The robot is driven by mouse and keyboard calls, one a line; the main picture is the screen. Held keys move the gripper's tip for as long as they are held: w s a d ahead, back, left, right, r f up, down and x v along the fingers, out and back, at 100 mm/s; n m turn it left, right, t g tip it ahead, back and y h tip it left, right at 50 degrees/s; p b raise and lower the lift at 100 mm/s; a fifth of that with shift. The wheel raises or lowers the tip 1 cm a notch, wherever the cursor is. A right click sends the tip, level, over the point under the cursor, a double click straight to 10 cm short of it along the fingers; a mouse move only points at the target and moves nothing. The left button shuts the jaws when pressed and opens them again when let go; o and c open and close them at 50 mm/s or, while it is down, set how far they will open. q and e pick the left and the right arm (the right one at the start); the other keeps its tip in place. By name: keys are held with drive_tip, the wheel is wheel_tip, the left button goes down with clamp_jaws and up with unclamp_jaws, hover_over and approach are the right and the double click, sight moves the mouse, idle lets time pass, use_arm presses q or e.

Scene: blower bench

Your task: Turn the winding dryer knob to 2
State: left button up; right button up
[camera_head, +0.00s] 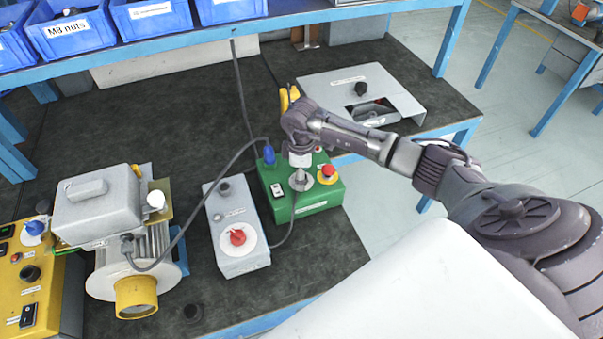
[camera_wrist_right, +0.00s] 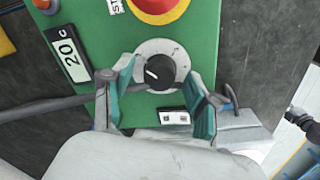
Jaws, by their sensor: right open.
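The green box (camera_head: 320,195) stands on the dark bench mat. My left gripper is not in view.
A red emergency stop (camera_head: 327,172) is close beside the knob. A display (camera_wrist_right: 68,54) reads 20 C. A dark cable (camera_wrist_right: 45,108) crosses near the fingers.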

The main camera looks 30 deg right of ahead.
wheel_tip(320, 180, up, 12)
drive_tip(key=shift+s+a, duration=0.15)
drive_tip(key=shift+s, duration=0.05)
drive_tip(key=shift+f, duration=0.1)
idle(0.6)
